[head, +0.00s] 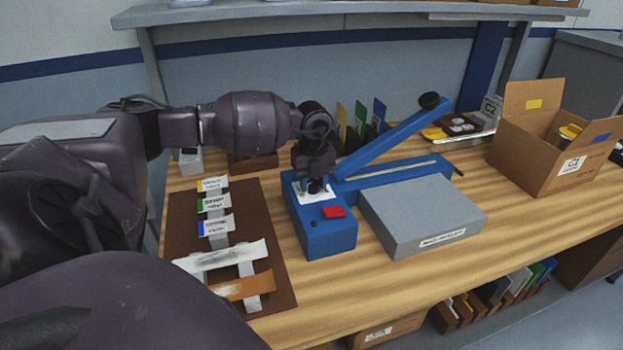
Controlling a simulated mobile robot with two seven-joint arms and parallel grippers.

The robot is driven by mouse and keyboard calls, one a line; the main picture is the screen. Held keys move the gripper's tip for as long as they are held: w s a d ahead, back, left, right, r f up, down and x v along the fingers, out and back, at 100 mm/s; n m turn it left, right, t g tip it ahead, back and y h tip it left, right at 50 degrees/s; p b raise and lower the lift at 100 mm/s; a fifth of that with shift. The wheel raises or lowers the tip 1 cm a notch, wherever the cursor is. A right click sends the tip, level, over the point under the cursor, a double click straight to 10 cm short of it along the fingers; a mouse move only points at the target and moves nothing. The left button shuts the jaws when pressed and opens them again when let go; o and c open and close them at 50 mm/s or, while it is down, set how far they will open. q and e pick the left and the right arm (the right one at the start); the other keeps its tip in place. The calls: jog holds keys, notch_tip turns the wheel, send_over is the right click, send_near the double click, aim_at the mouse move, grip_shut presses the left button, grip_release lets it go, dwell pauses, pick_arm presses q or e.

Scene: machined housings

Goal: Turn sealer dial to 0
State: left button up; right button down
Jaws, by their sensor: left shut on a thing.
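The blue sealer (326,238) stands on the wooden table, with its long lever arm (390,140) raised toward the upper right and ending in a black knob. A white dial plate (312,196) and a red switch (334,212) are on its top face. My left gripper (315,186) points down over the white plate, shut on the dial. The dial and its markings are mostly hidden by the gripper, so its setting cannot be read. My right gripper is not in view.
A grey block (420,212) lies right of the sealer. A brown board (190,275) with labelled holders and strips lies left. An open cardboard box (550,150) stands at the right. Coloured cards (360,120) stand behind the sealer. A shelf (300,12) runs above.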

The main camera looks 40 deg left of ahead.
pick_arm(q)
jog(key=shift+r+n, duration=0.1)
jog(key=shift+n, duration=0.2)
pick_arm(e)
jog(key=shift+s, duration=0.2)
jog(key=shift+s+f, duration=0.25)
